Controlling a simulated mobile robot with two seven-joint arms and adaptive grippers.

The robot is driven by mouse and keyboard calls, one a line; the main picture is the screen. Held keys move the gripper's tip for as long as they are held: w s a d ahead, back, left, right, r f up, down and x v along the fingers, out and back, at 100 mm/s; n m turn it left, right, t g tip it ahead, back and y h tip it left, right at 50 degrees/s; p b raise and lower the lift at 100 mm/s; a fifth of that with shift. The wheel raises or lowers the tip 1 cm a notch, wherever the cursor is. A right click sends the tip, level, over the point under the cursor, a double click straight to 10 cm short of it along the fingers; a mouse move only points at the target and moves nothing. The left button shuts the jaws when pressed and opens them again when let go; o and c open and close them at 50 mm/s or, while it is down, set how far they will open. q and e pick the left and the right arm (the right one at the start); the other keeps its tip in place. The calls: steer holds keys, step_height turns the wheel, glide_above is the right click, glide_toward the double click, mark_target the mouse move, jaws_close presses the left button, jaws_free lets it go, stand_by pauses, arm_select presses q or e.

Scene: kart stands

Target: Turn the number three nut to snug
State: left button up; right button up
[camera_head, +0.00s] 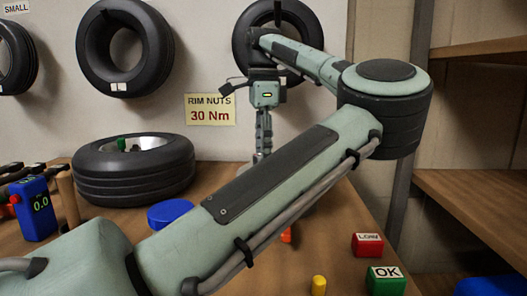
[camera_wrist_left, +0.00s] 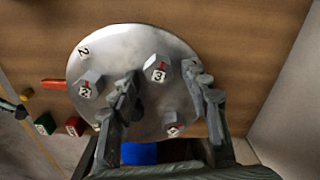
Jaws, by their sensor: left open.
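A silver round plate (camera_wrist_left: 115,52) with several hex nuts lies on the wooden table in the left wrist view. The nut marked 3 (camera_wrist_left: 158,70) stands near the plate's middle right, with a red mark by its number. My left gripper (camera_wrist_left: 166,88) is open above the plate, its fingers on either side of nut three with gaps visible. Whether they reach down to its height I cannot tell. Another nut (camera_wrist_left: 88,85) is left of the fingers. In the head view my left gripper (camera_head: 263,150) points down behind my forearm, which hides most of the plate.
A tyre (camera_head: 135,190) lies on the table (camera_head: 345,225) at left, near a blue device (camera_head: 35,210) reading 0.0. A green OK block (camera_head: 386,280), a red LOW block (camera_head: 367,245) and a yellow peg (camera_head: 318,285) stand at right. A wall sign (camera_head: 210,109) reads RIM NUTS 30 Nm.

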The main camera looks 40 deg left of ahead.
arm_select(q)
jaws_close()
arm_select(e)
steer(key=shift+a+f, duration=0.1)
steer(key=shift+a, duration=0.2)
